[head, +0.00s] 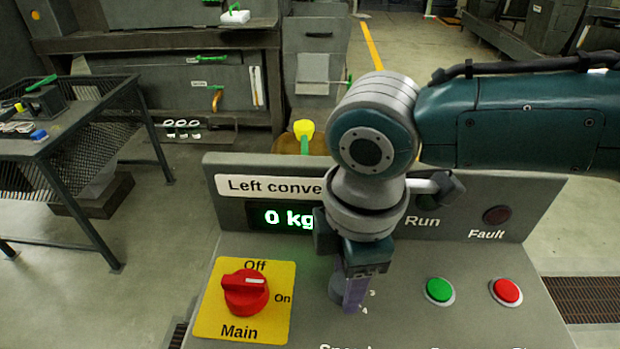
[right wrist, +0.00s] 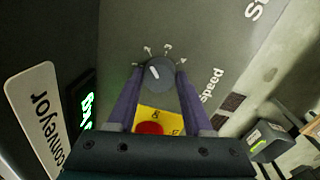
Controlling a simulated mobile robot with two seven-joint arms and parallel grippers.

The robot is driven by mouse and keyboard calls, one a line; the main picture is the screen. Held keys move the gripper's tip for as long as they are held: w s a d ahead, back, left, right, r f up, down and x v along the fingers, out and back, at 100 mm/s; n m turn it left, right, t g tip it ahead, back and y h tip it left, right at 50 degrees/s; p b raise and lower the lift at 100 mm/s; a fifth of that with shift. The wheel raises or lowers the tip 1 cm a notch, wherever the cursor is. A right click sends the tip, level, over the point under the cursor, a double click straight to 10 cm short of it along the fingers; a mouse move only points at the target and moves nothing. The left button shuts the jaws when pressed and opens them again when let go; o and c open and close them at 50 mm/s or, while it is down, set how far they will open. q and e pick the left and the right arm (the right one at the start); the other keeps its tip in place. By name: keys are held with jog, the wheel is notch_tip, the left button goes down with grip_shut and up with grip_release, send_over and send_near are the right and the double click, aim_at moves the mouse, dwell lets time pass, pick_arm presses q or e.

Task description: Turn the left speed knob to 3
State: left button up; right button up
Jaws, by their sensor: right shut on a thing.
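The grey round speed knob (right wrist: 157,74) sits on the sloped panel in the right wrist view, with small scale marks around it and the word "speed" beside it. In the head view the knob (head: 337,290) is mostly hidden behind my gripper, with a 3 and a 4 printed just right of it. My right gripper (head: 353,305) points down at the panel and is shut on the knob, one purple finger on each side in the right wrist view (right wrist: 160,84). The number the knob's pointer is at is too small to read. My left gripper is not in view.
The red main switch (head: 246,292) on a yellow plate is left of the knob, its white mark towards On. A green button (head: 440,291) and a red button (head: 506,292) are to the right. The display (head: 286,217) behind reads 0 kg, partly covered by my arm.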

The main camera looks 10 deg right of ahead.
grip_shut()
jog(key=shift+r+m+p, duration=0.1)
jog(key=shift+m+p, duration=0.2)
jog(key=m+p, duration=0.1)
jog(key=m, duration=0.1)
jog(key=shift+a+m+p, duration=0.1)
jog(key=shift+m+p, duration=0.25)
jog(key=shift+m, duration=0.05)
jog(key=m+p, duration=0.1)
jog(key=m, duration=0.2)
jog(key=shift+m+p, duration=0.45)
jog(key=shift+m, duration=0.65)
jog(key=shift+h, duration=0.3)
